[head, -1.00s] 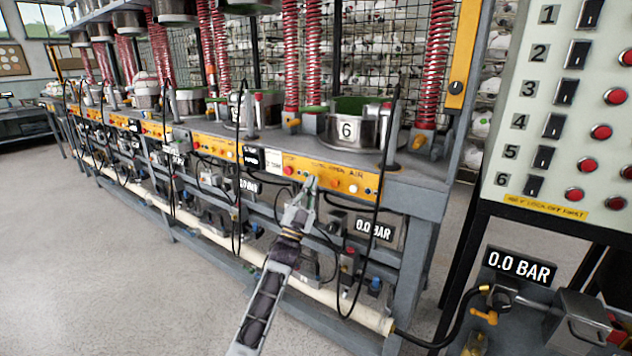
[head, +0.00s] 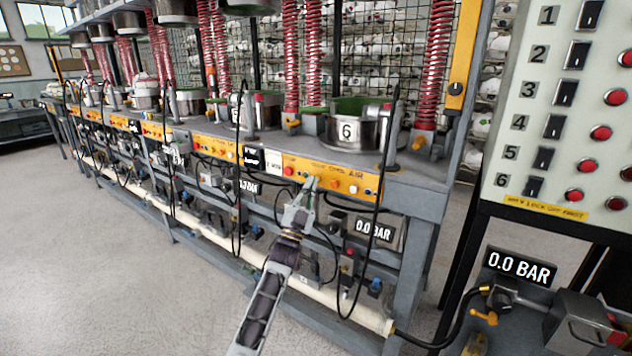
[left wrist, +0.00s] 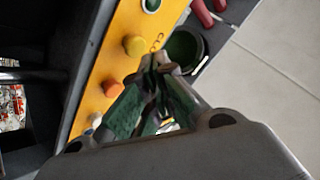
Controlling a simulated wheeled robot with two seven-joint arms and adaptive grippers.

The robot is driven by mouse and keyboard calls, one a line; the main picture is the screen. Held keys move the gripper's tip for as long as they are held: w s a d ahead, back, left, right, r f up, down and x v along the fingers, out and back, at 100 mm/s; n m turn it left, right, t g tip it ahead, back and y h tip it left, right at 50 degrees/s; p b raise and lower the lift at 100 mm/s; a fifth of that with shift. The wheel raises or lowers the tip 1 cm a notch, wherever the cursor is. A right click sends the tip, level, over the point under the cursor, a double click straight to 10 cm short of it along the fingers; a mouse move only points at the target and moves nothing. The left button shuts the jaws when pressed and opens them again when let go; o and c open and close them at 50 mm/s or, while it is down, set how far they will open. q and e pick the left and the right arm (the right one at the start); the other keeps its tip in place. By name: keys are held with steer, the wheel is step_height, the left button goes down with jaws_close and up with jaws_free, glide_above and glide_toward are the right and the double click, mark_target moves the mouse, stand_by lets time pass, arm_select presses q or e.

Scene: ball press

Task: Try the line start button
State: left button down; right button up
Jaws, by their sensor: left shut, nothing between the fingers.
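A yellow button panel (head: 330,176) runs along the front edge of the bench below the pot marked 6. A red button (head: 289,171) and an orange button (head: 335,184) sit on it. No label reading line start is legible. My left gripper (head: 309,183) is shut and empty, its tips close in front of the panel between those buttons. In the left wrist view, the shut tips (left wrist: 157,62) hide part of the panel beside a yellow button (left wrist: 135,45) and an orange button (left wrist: 112,88). I cannot tell whether they touch anything. My right gripper is out of view.
A black cable (head: 376,230) hangs just right of my left gripper. The control board (head: 560,130) at right has numbered switches and red buttons. A 0.0 BAR display (head: 519,267) is below it. The floor (head: 120,270) at left is clear.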

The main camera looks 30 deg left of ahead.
arm_select(q)
steer(key=shift+w+d, duration=0.1)
steer(key=shift+w, duration=0.8)
stand_by(1.5)
steer(key=shift+s, duration=0.25)
steer(key=shift+s+p, duration=0.35)
steer(key=shift+s, duration=0.3)
stand_by(0.5)
steer(key=s+p, duration=0.1)
steer(key=s, duration=0.2)
steer(key=s+p, duration=0.1)
steer(key=s, duration=0.1)
steer(key=shift+a+p, duration=0.3)
steer(key=shift+f, duration=0.1)
stand_by(0.9)
